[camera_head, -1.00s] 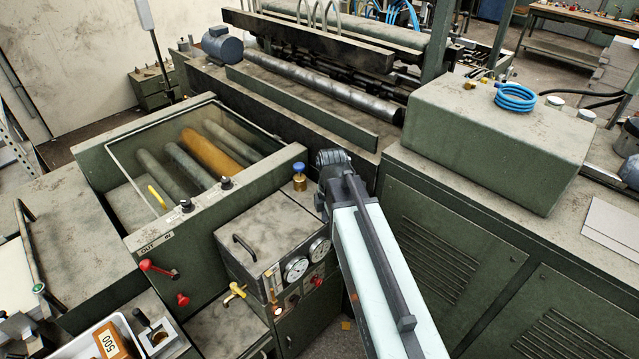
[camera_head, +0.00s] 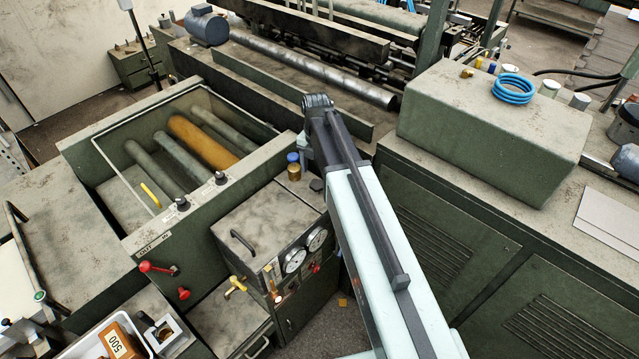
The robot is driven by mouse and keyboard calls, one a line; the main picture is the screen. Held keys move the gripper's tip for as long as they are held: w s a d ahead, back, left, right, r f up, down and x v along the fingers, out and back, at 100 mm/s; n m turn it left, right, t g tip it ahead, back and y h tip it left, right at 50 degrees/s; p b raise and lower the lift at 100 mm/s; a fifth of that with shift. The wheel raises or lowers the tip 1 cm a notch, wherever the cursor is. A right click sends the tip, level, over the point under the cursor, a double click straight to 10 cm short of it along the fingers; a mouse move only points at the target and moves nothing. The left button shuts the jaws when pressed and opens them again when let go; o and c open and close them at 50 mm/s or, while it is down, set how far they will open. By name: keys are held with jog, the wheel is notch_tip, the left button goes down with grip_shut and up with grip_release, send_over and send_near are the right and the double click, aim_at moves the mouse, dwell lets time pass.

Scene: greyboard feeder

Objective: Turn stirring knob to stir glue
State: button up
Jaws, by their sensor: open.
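No knob in view is marked as the stirring knob. Two black knobs, one on the left (camera_head: 182,203) and one on the right (camera_head: 221,178), sit on the front rim of the glass-covered roller tank (camera_head: 200,215). A red lever (camera_head: 157,268) and a small red knob (camera_head: 183,293) are on its front face, below a label that appears to read OUT and IN. A blue-topped brass knob (camera_head: 293,166) stands behind the gauge box, close left of my arm. My arm reaches up the middle to a dark joint. My gripper does not show, and no glue is clearly visible.
A large green housing with a blue hose coil (camera_head: 514,89) stands at the right. A white tray (camera_head: 90,347) holding an orange box is at the lower left.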

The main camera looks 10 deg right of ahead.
aim_at(317, 184)
notch_tip(317, 184, down, 6)
jog(key=b, duration=0.4)
jog(key=shift+b, duration=0.3)
jog(key=shift+r, duration=0.1)
